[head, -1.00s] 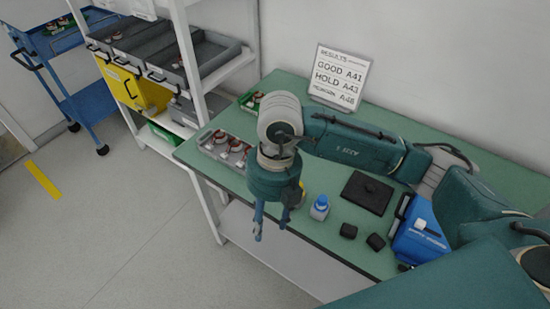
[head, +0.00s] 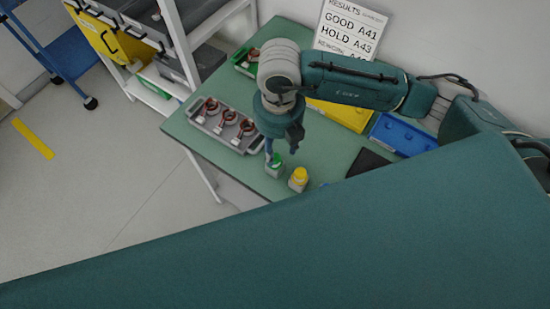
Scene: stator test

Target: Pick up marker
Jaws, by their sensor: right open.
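My right gripper (head: 281,153) hangs fingers down over the near part of the green table (head: 225,80). It is open, with one blue finger and one dark finger showing and nothing seen held. A small green-capped bottle (head: 274,170) stands just below the fingers; I cannot tell if they touch it. A yellow-capped bottle (head: 298,180) stands to its right. I cannot make out a marker for sure; a small blue bit peeks out right of the yellow cap. My left gripper is not in view.
A grey tray (head: 197,124) of copper-coloured stators lies left of the gripper. Yellow (head: 345,113) and blue (head: 405,135) bins and a black pad (head: 367,163) lie to the right. A results sign (head: 350,30) stands behind. My teal body part hides the table's front right.

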